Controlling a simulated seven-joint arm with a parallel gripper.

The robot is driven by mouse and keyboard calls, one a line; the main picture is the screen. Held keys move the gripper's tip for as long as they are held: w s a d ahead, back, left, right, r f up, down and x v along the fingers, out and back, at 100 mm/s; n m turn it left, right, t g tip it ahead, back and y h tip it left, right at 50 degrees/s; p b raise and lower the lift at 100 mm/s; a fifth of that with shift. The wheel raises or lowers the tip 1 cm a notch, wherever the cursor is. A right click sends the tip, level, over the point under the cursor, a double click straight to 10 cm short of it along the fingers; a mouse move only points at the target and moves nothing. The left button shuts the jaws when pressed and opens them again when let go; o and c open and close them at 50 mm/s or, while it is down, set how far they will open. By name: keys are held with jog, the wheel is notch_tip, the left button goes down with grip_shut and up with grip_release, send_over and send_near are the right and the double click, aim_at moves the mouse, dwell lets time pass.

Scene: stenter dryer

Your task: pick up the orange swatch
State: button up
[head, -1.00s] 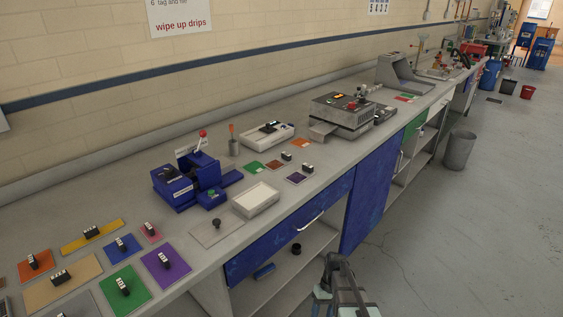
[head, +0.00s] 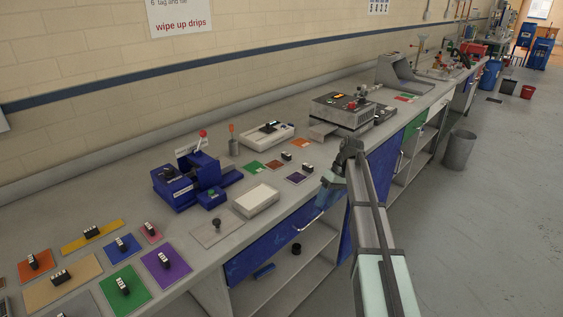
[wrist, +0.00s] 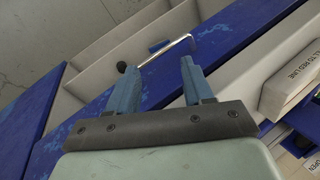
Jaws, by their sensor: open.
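One orange swatch (head: 35,266) with a black block on it lies at the near left of the bench in the head view. A smaller orange swatch (head: 301,143) lies farther along, near a grey machine. My gripper (head: 322,205) hangs by the bench's front edge, in front of the blue drawer, apart from both swatches. In the wrist view its two blue fingers (wrist: 158,70) are spread with nothing between them. Neither orange swatch shows in the wrist view.
Other swatches, including purple (head: 166,262) and green (head: 125,291), lie at the near left. The blue drawer's handle (wrist: 165,50) lies just beyond my fingers in the wrist view.

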jog(key=w+r+n+t, duration=0.1)
jog(key=w+r, duration=0.4)
jog(key=r, duration=0.4)
jog(key=n+t+h, duration=0.1)
jog(key=t, duration=0.4)
send_near(287, 154)
jog(key=shift+h, duration=0.3)
jog(key=x, duration=0.9)
jog(key=shift+w+a+r, duration=0.1)
jog(key=shift+a+r, duration=0.05)
jog(key=shift+a, duration=0.15)
grip_shut()
